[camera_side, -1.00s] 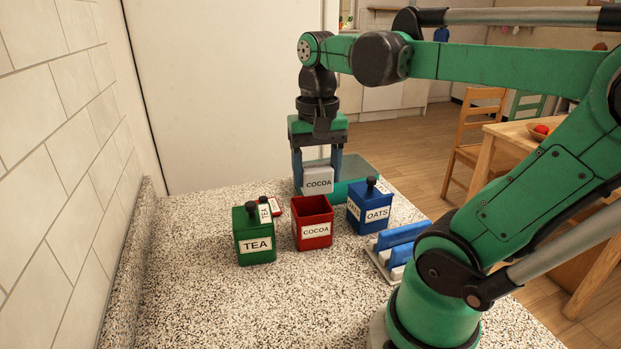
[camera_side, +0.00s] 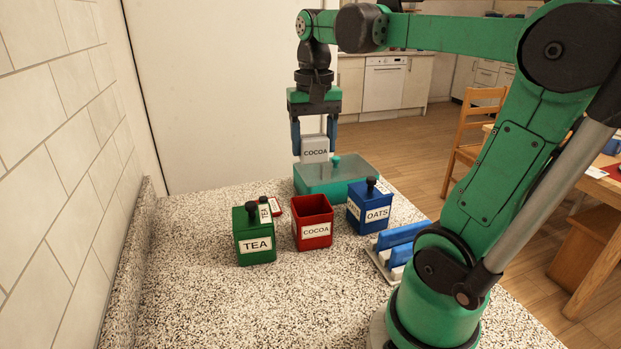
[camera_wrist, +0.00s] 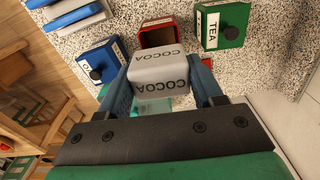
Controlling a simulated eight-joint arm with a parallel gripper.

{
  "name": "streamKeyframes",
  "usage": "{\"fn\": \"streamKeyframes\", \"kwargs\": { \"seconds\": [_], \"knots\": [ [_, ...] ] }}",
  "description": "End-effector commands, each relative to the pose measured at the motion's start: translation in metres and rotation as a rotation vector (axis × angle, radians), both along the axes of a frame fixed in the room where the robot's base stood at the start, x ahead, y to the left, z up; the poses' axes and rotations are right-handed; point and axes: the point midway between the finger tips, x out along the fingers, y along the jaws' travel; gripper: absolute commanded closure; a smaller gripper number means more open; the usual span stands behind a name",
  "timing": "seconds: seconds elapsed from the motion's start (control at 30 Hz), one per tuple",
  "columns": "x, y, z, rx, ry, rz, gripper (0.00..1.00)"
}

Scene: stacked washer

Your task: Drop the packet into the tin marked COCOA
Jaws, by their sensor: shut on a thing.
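A white packet labelled COCOA (camera_side: 315,149) is held between the fingers of my gripper (camera_side: 314,158), above the teal box at the back of the counter. In the wrist view the packet (camera_wrist: 159,70) fills the space between both blue fingers of my gripper (camera_wrist: 160,82). The red tin marked COCOA (camera_side: 312,232) stands upright and open on the counter, nearer the camera and lower than the packet. In the wrist view the red tin (camera_wrist: 157,36) shows just beyond the packet, partly hidden by it.
A green lidded TEA tin (camera_side: 255,245) stands left of the red tin, a blue lidded OATS tin (camera_side: 376,212) right of it. A teal box with a knobbed lid (camera_side: 330,178) is behind. A rack with blue-and-white items (camera_side: 398,245) lies at right. The front counter (camera_side: 250,305) is clear.

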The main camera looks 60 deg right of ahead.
Motion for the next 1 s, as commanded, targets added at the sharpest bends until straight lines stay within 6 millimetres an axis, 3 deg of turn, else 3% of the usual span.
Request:
{"fn": "streamKeyframes", "kwargs": {
  "seconds": [0.1,0.3,0.7,1.0],
  "knots": [
    [0.010,-0.025,-0.005,0.000,0.000,-0.004,0.92],
    [0.016,-0.044,-0.014,0.000,0.000,0.000,0.92],
    [0.016,-0.045,-0.058,0.000,0.000,0.001,0.92],
    [0.016,-0.044,-0.072,0.000,0.000,0.001,0.92]
  ]
}}
